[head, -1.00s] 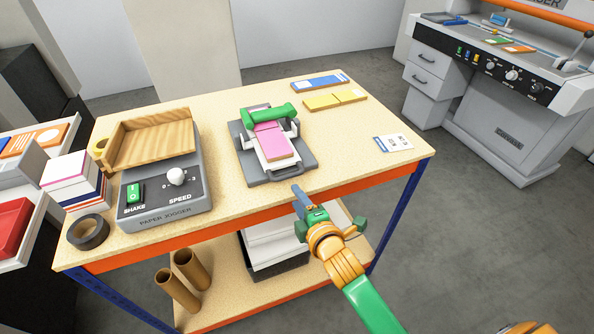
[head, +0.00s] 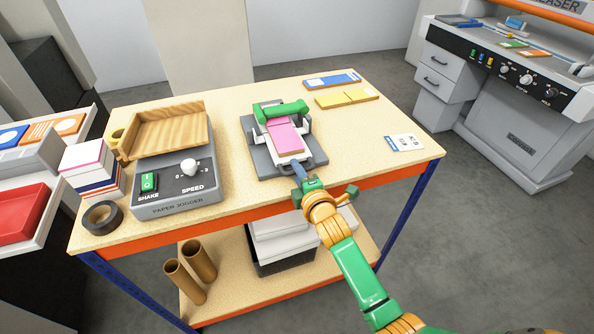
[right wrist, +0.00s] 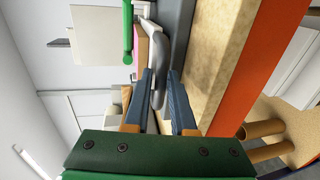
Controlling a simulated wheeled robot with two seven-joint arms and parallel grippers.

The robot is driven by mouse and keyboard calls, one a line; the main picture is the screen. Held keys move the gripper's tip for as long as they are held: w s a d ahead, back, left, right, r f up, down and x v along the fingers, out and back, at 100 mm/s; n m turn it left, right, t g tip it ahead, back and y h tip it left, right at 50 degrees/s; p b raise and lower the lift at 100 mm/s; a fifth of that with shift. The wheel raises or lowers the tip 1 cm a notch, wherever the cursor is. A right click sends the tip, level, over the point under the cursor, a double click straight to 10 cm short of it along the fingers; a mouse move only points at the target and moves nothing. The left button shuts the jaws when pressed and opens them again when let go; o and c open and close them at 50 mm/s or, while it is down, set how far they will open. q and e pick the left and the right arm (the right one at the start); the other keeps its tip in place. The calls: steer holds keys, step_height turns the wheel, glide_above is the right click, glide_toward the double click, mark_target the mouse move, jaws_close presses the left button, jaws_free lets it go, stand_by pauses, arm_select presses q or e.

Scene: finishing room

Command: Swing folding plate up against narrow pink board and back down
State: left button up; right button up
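The creasing device stands on the table, with a grey base (head: 262,160) and a green bar (head: 281,112) across its back. The narrow pink board (head: 286,138) lies flat on it, under the bar. The folding plate is at the front and lies down; its grey loop handle (head: 315,163) points at the table's front edge. My right gripper (head: 298,170) is at this handle. In the right wrist view the handle (right wrist: 158,92) runs between the two blue fingers (right wrist: 160,78), which stand apart with gaps beside it. My left gripper is not in view.
A paper jogger (head: 178,195) stands left of the device. Blue cards (head: 332,80), yellow cards (head: 347,97) and a white label card (head: 404,142) lie to the right. A tape roll (head: 102,217) is at the left corner. The table's orange front edge (head: 300,190) is just below my gripper.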

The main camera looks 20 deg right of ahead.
jaws_close()
stand_by(1.1)
